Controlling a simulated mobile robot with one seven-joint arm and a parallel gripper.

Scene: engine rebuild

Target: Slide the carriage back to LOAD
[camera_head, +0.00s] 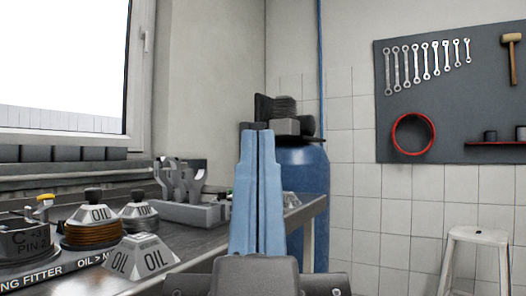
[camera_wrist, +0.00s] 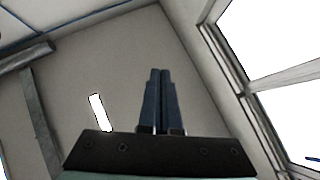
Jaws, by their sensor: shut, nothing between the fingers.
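My gripper (camera_head: 257,133) stands in the middle of the head view, its two blue fingers pressed together and pointing up. The fingers also show shut and empty in the wrist view (camera_wrist: 160,72), against the bare wall and ceiling. I cannot pick out the carriage or a LOAD mark in either view. At the left, a bench (camera_head: 95,281) carries a front strip (camera_head: 62,268) reading "NG FITTER" and "OIL >", cut off by the picture edge. A round grey part marked "C" and "PIN" (camera_head: 28,238) sits above that strip.
Weights marked OIL (camera_head: 142,257) and ringed stacks (camera_head: 92,231) crowd the bench, with a grey forked holder (camera_head: 190,212) behind. A blue drum (camera_head: 306,185) stands beyond my fingers. A white stool (camera_head: 477,238) and a tool board (camera_head: 440,95) are at right.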

